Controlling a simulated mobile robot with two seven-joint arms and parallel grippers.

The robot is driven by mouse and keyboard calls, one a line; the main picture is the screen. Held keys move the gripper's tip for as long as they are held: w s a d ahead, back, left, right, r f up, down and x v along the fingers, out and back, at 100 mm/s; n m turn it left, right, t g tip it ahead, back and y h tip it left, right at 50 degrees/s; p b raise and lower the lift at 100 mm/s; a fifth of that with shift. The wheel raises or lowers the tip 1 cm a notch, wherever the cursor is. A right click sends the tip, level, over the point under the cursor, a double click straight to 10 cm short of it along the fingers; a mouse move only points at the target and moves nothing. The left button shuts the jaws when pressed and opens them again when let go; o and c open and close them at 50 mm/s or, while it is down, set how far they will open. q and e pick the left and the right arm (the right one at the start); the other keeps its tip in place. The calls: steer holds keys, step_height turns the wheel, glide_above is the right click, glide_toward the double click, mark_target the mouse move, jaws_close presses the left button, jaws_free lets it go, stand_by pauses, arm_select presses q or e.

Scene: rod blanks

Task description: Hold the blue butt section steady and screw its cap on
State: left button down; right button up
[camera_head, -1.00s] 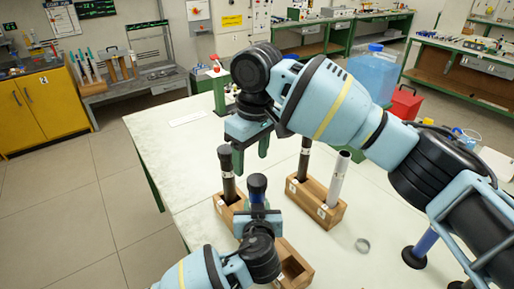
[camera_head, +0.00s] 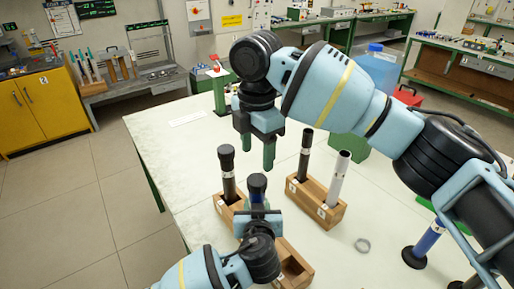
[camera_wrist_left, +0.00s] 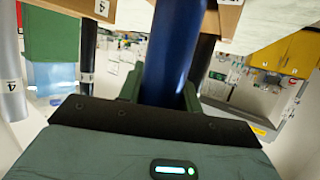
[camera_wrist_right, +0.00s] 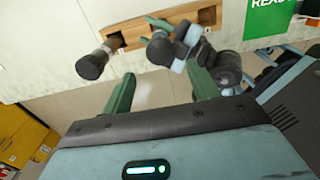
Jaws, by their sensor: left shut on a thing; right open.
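The blue butt section (camera_wrist_left: 172,50) stands upright between the fingers of my left gripper (camera_wrist_left: 160,92), which is shut on it. In the head view a black cap (camera_head: 257,182) sits at its top; I cannot tell how tightly it is seated. The capped top also shows in the right wrist view (camera_wrist_right: 160,48). My left gripper (camera_head: 258,218) covers much of the section in the head view. My right gripper (camera_head: 257,150) is open and empty, fingers pointing down, above the butt section and apart from it.
A wooden block (camera_head: 222,207) holds a black capped rod (camera_head: 227,165) close to the left. Another block (camera_head: 318,212) holds a dark rod (camera_head: 305,155) and a silver rod (camera_head: 339,178). A grey ring (camera_head: 362,245) and a blue piece (camera_head: 429,238) are at the right.

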mark_target(257, 179)
stand_by(0.4)
steer(key=shift+f, duration=4)
steer(key=c, duration=1)
steer(key=m, duration=0.6)
steer(key=shift+m, duration=0.3)
steer(key=m, duration=0.8)
steer(key=o, duration=1.2)
steer(key=shift+c, duration=0.2)
